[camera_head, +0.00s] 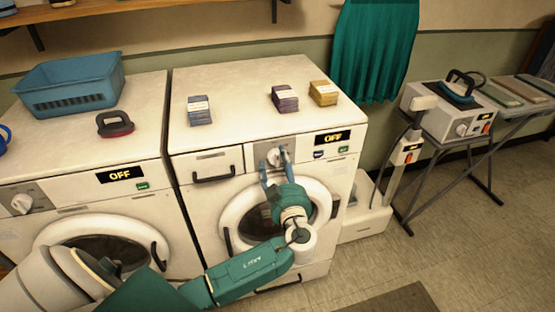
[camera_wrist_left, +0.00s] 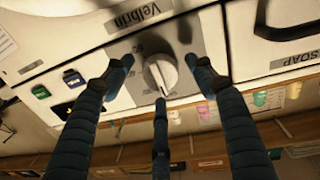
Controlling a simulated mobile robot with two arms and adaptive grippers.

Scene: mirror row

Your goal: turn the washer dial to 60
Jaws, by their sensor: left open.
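The right-hand washer (camera_head: 215,225) has a white dial (camera_head: 275,156) on a grey panel at the front. Its display (camera_head: 332,138) reads OFF. My left gripper (camera_head: 273,161) is open in front of this dial, its fingers spread to either side of it. In the left wrist view, which is turned over, the dial (camera_wrist_left: 160,75) shows between the three dark fingers of the gripper (camera_wrist_left: 160,70). A dark pointer mark lies toward the picture's bottom. Small numbers ring the dial, too small to read surely. Whether the fingers touch the dial, I cannot tell. My right gripper is out of view.
A second washer (camera_head: 110,200) stands at left, also reading OFF, with its own dial (camera_head: 22,203). A drawer handle (camera_head: 214,178) is left of the dial and a round door (camera_head: 240,215) below. Boxes and a blue basket (camera_head: 75,85) stand on top. Floor (camera_head: 460,255) is free at right.

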